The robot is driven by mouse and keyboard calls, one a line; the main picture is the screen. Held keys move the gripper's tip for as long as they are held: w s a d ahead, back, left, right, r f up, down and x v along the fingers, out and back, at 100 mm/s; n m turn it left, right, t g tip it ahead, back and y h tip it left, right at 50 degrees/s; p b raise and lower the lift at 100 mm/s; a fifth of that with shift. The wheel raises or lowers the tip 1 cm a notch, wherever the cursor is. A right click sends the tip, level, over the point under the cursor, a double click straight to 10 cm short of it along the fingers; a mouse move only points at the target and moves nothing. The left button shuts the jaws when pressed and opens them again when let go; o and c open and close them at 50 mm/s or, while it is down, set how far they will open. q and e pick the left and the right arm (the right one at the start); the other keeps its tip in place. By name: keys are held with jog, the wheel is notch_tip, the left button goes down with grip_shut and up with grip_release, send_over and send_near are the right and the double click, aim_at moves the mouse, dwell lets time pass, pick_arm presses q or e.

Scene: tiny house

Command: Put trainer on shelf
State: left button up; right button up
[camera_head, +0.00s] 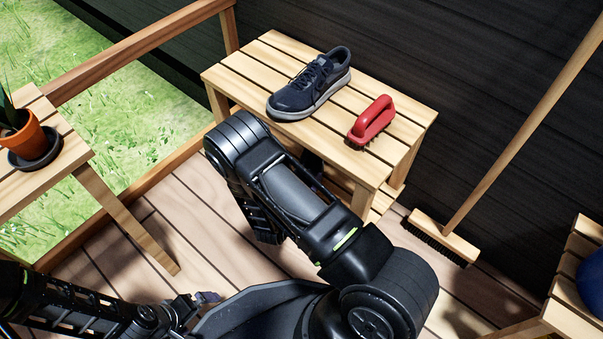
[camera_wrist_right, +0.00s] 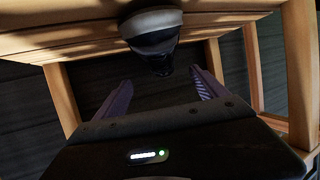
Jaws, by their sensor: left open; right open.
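A dark blue trainer (camera_head: 312,86) with a grey sole sits upright on top of the slatted wooden bench (camera_head: 262,58). In the right wrist view, a dark shoe-like shape with a pale band (camera_wrist_right: 150,24) rests against a wooden surface (camera_wrist_right: 60,42), apparently the lower shelf seen upside down. My right gripper (camera_wrist_right: 160,92) is open and points at this shape, with nothing clearly gripped. In the head view my right arm hides its gripper and much of the lower shelf (camera_head: 380,207). My left gripper (camera_head: 207,298) is open and empty, low at the bottom left.
A red brush (camera_head: 372,121) lies on the bench beside the trainer. A broom (camera_head: 443,238) leans on the dark wall at right. A potted plant (camera_head: 22,136) stands on a side table at left. Deck floor (camera_head: 180,215) is clear between the tables.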

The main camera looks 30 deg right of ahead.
dwell(0.4)
jog(key=s+a+f+n+g+y, duration=0.2)
jog(key=s+a+f+y, duration=0.25)
jog(key=a, duration=0.25)
jog(key=s+a+f+n+g+y, duration=0.1)
jog(key=s+a+f+g+y, duration=0.1)
jog(key=s+a+f+y, duration=0.25)
jog(key=s+a+r+n+g+y, duration=0.1)
jog(key=s+a+r+n+y, duration=0.1)
jog(key=s+a, duration=0.3)
jog(key=s+a+r+n+g+y, duration=0.2)
jog(key=s+a, duration=0.3)
jog(key=a, duration=0.3)
jog(key=shift+a+r+n+y, duration=0.35)
jog(key=shift+r+n+y, duration=0.15)
jog(key=shift+r+y, duration=0.25)
jog(key=shift+s, duration=0.1)
